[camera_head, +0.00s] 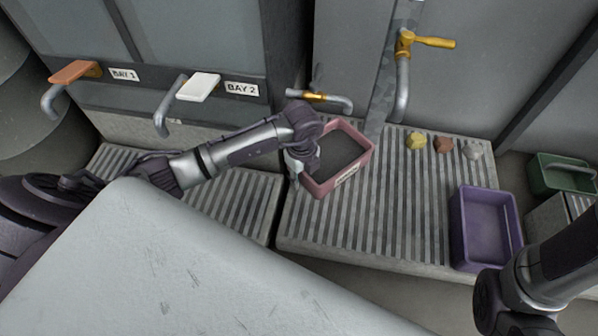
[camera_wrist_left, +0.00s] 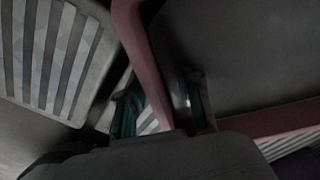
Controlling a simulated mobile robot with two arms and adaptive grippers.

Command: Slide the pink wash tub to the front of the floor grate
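The pink wash tub (camera_head: 366,152) stands on the back part of the right-hand floor grate (camera_head: 390,225), below a spout, with a dark grey interior. My left gripper (camera_head: 299,166) is at the tub's left wall. In the left wrist view the two fingers (camera_wrist_left: 160,108) stand on either side of the pink wall (camera_wrist_left: 143,62), with grate slats visible in a gap between one finger and the wall. The gripper looks open around the wall. My right arm enters at the lower right; its fingers are not visible.
A purple tub (camera_head: 487,232) stands at the grate's front right. Several small lumps, one a yellow lump (camera_head: 415,141), lie at its back. A green crate (camera_head: 562,175) is at far right. The grate's front middle is clear. A pale grey surface (camera_head: 170,265) fills the near left.

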